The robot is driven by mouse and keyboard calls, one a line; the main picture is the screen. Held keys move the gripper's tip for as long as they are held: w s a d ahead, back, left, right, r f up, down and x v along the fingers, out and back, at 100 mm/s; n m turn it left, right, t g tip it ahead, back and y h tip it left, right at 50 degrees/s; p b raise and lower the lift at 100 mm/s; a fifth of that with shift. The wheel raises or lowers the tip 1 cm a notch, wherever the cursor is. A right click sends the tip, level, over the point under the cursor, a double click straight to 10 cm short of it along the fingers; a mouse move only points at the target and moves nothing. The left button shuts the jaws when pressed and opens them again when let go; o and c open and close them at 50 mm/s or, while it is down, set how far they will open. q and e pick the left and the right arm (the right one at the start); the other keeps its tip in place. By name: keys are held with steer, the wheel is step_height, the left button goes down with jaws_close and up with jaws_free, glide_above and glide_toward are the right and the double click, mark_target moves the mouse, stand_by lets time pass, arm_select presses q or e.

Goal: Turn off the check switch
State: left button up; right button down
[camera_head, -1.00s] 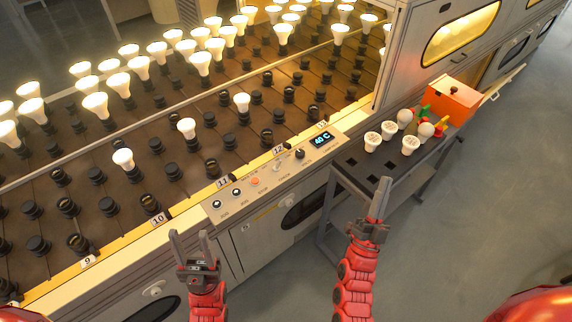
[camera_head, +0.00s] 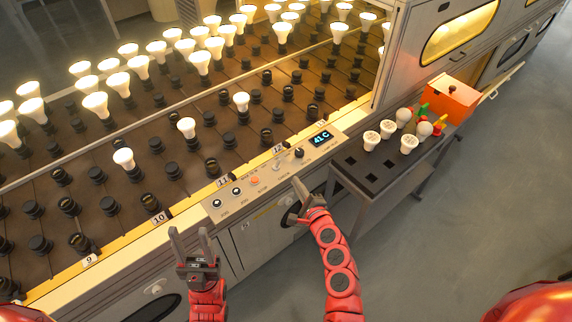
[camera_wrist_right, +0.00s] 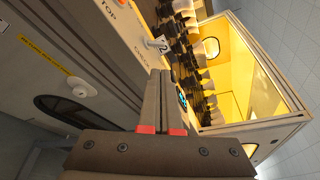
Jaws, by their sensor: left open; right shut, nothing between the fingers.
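The check switch (camera_head: 277,167) is a small metal toggle on the sloped control panel (camera_head: 213,207), between the orange stop button and the black knob. In the right wrist view the toggle (camera_wrist_right: 158,45) stands beside the lettering CHECK, just beyond my fingertips; its exact position is hard to tell. My right gripper (camera_head: 297,182) is shut and empty, in front of the panel's edge and close to the switch, apparently apart from it. It also shows in the right wrist view (camera_wrist_right: 160,76). My left gripper (camera_head: 190,234) is open and empty, in front of the rack, left of the panel.
An orange stop button (camera_head: 254,181), a black knob (camera_head: 299,153) and a display (camera_head: 321,138) reading 41 C share the panel. Lit bulbs and black sockets fill the rack behind. A dark cart (camera_head: 352,160) with white bulbs and an orange box (camera_head: 452,98) stands to the right.

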mark_target(286, 169)
steer(key=b+x, duration=0.1)
steer(key=x, duration=0.9)
steer(key=shift+d+b, duration=0.1)
steer(key=shift+b, duration=0.2)
steer(key=shift+r+n+t+b, duration=0.1)
steer(key=shift+n+t+b, duration=0.2)
steer(key=shift+b, duration=0.2)
steer(key=shift+b, duration=0.35)
